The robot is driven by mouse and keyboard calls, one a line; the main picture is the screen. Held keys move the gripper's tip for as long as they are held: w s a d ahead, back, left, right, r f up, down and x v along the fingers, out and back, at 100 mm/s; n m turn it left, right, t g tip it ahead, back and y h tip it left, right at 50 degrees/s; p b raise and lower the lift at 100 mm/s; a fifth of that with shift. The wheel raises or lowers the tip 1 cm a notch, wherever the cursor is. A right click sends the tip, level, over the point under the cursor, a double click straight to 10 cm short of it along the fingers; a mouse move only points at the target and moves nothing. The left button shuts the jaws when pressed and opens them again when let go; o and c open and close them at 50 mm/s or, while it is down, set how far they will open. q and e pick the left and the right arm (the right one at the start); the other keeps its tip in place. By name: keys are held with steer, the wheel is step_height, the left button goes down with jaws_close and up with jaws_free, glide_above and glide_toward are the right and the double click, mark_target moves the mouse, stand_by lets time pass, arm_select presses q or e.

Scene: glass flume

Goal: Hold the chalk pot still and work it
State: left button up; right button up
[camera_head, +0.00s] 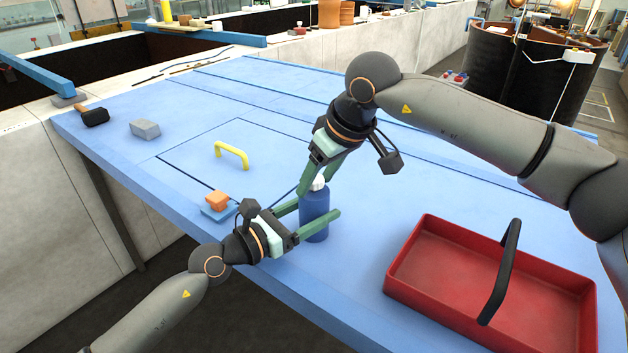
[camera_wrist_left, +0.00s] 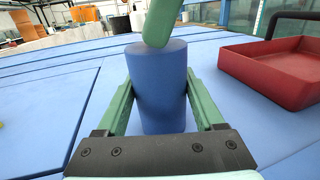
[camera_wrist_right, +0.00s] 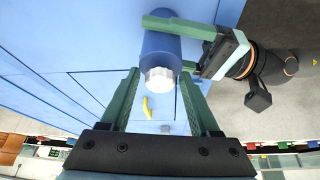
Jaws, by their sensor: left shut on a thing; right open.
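The chalk pot is a blue cylinder (camera_head: 314,214) with a white cap (camera_head: 318,183), standing upright on the blue table. My left gripper (camera_head: 308,218) is shut on the pot's body, one finger on each side; the left wrist view shows the blue body (camera_wrist_left: 158,90) between its fingers. My right gripper (camera_head: 322,180) is above the pot with its fingers pointing down at the cap. In the right wrist view the ridged white cap (camera_wrist_right: 159,80) lies beyond the open fingers, with a gap on both sides. A finger hides part of the cap in the head view.
A red tray (camera_head: 440,300) with a black handle stands at the right. The far middle of the table is clear.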

steer(key=m, duration=0.1)
steer(key=m+h, duration=0.1)
steer(key=m, duration=0.1)
steer(key=m+t+h, duration=0.1)
steer(key=m, duration=0.1)
steer(key=shift+s+a, duration=0.1)
steer(key=shift+a, duration=0.2)
steer(key=m+h, duration=0.1)
steer(key=m, duration=0.3)
steer(key=shift+h, duration=0.4)
steer(key=c, duration=0.8)
steer(key=n+y, duration=0.1)
steer(key=n, duration=0.3)
steer(key=shift+d+y, duration=0.2)
steer(key=shift+y, duration=0.2)
steer(key=n+y, duration=0.1)
steer(key=n, duration=0.2)
steer(key=shift+g, duration=0.3)
steer(key=o, duration=0.8)
